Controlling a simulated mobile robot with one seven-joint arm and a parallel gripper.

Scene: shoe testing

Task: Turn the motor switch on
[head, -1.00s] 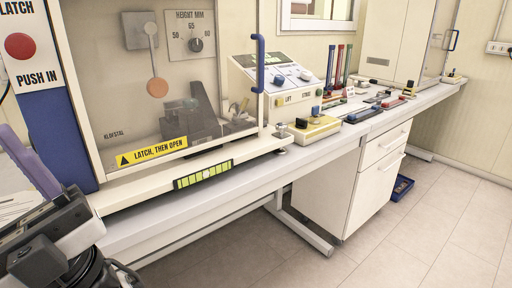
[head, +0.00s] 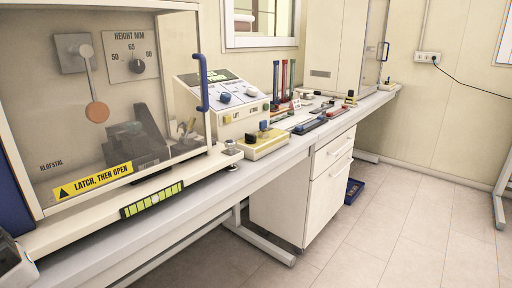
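A cream control console (head: 205,97) with a sloped face stands on the bench right of the clear-fronted test cabinet. I cannot read which control is the motor switch. My gripper is not identifiable; only a grey part shows at the lower left edge.
The test cabinet (head: 50,130) has a blue door handle (head: 202,82) and a "LATCH, THEN OPEN" label. A green level strip (head: 152,199) lies on its base. Coloured tools and a second cabinet (head: 335,45) stand farther right. Drawers (head: 330,185) are below; open floor (head: 400,220) lies right.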

